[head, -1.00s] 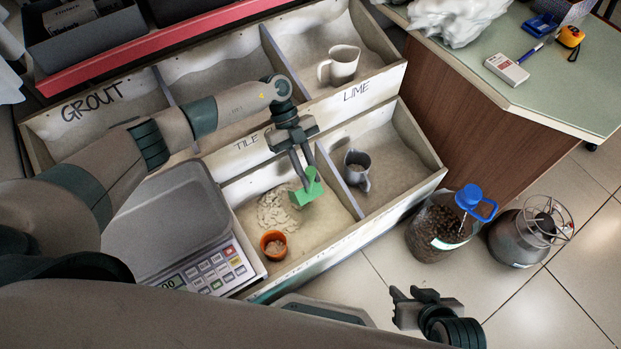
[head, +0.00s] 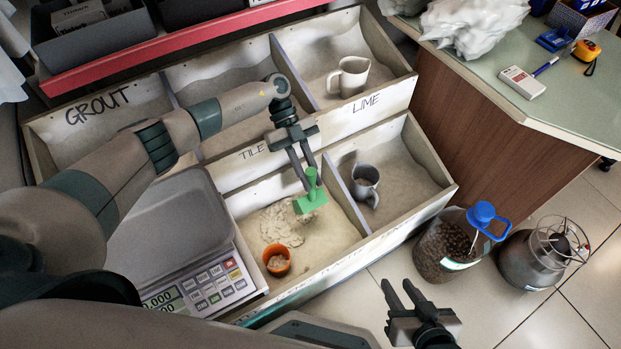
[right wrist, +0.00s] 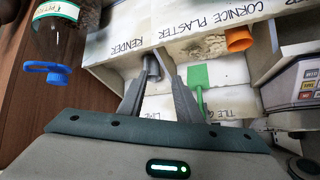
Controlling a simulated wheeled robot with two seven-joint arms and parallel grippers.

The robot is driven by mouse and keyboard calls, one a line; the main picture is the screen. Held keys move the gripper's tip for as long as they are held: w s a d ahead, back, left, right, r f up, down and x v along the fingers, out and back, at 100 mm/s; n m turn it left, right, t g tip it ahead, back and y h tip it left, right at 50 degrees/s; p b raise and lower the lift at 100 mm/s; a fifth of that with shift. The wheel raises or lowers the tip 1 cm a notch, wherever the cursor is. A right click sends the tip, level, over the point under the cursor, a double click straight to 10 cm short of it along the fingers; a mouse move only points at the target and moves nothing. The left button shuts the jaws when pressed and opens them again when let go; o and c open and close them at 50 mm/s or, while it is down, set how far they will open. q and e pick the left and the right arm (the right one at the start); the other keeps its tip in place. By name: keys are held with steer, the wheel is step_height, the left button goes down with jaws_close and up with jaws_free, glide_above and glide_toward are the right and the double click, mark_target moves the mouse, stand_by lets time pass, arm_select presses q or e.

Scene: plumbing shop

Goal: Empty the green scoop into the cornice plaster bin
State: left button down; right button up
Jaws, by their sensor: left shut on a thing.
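The green scoop (head: 311,201) hangs in my left gripper (head: 308,178), which is shut on its handle. The scoop is tilted over the cornice plaster bin (head: 330,232), the front bin with lumpy pale powder (head: 284,222). Some pale stuff shows at the scoop's lower edge; I cannot tell how much is inside. The scoop also shows in the right wrist view (right wrist: 198,80), as does the bin's label (right wrist: 208,22). My right gripper (head: 398,284) is open and empty, in front of the bins, low in the head view.
An orange cup (head: 277,260) with powder stands in the cornice plaster bin. A scale (head: 205,285) stands at left. A blue-capped bottle (head: 447,250) is on the floor.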

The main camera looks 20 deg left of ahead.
arm_select(q)
steer(key=shift+w+a+b, duration=0.25)
steer(key=shift+w+b, duration=0.05)
steer(key=shift+b, duration=0.3)
steer(key=shift+w+a+g+h+b, duration=0.4)
steer(key=shift+w+a+b, duration=0.1)
steer(key=shift+b, duration=0.75)
arm_select(e)
steer(key=w+a+r+t+y, duration=0.1)
steer(key=w+a+r+t, duration=0.1)
steer(key=r, duration=0.3)
steer(key=w+a+r+t+y, duration=0.1)
steer(key=w+a+r+t, duration=0.1)
steer(key=r+t, duration=0.3)
steer(key=shift+w+r, duration=0.3)
